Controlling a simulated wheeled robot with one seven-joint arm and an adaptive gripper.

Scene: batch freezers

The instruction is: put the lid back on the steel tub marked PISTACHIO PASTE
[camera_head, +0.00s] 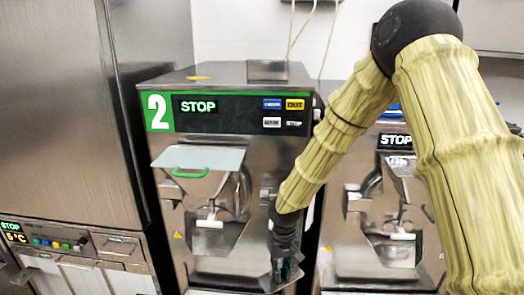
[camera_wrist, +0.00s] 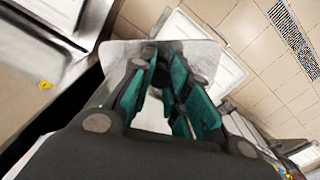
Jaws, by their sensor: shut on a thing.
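My gripper (camera_head: 287,268) hangs low in front of the freezer marked 2, pointing down. In the wrist view its teal-padded fingers (camera_wrist: 164,62) are shut on a thin, glossy grey plate with rounded corners, which looks like the lid (camera_wrist: 117,53). The plate lies across the fingertips, and the fingers hide its middle. In the head view I cannot make out the plate clearly. The steel tub and its PISTACHIO PASTE marking cannot be made out in either view.
Freezer 2 (camera_head: 238,125), with a green-handled chute cover (camera_head: 198,158), stands behind my gripper. Another freezer (camera_head: 385,265) is at right, a steel cabinet (camera_head: 50,100) at left. The wrist view shows tiled floor (camera_wrist: 268,75), a drain grate (camera_wrist: 296,38) and pale tray-like shapes.

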